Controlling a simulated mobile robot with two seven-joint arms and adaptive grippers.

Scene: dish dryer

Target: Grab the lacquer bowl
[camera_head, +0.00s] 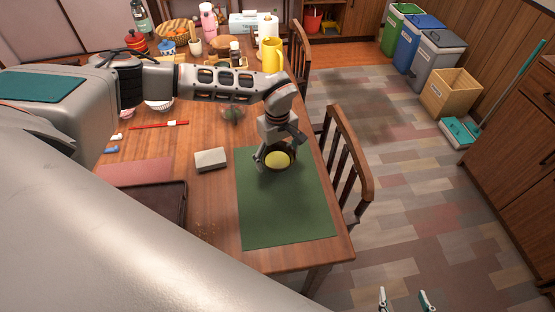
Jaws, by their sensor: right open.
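A small round bowl with a dark rim and yellowish inside (277,160) is at the far part of a green mat (285,215) on the wooden table. It appears to be the lacquer bowl. My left gripper (278,154) is right at the bowl, with one finger by its left rim and the other toward its upper right. Whether the fingers press on the bowl is too small to tell. My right gripper (405,301) is at the bottom edge, open and empty, over the floor beyond the table's right side.
A grey block (211,160) lies left of the mat, near a dark tray (172,207). A yellow pitcher (271,55) and several kitchen items stand at the table's far end. A wooden chair (348,150) is close to the right edge. The near mat is clear.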

